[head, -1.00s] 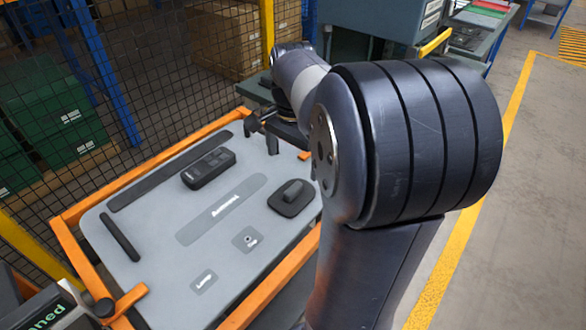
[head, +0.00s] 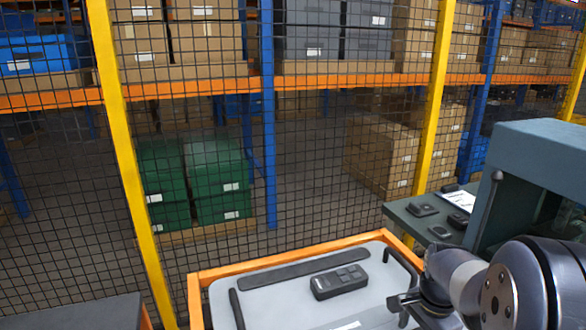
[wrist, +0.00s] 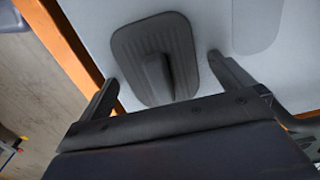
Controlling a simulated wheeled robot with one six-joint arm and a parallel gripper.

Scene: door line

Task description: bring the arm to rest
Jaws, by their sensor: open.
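My gripper (wrist: 160,75) is open in the wrist view, its two fingers spread wide with nothing between them that they touch. A dark ribbed pad with a raised grip (wrist: 155,65) lies on the light panel beyond and between the fingertips. In the head view my gripper (head: 410,302) is at the lower right, over the right side of the grey panel (head: 260,292); its fingertips are partly hard to make out there. My arm bends in from the lower right corner.
A dark handheld device (head: 339,282) lies on the panel inside an orange frame (head: 196,300). A green-grey bench (head: 400,220) with small dark items stands to the right, beside a teal cabinet (head: 545,150). A mesh fence with yellow posts (head: 130,160) closes off the shelving behind.

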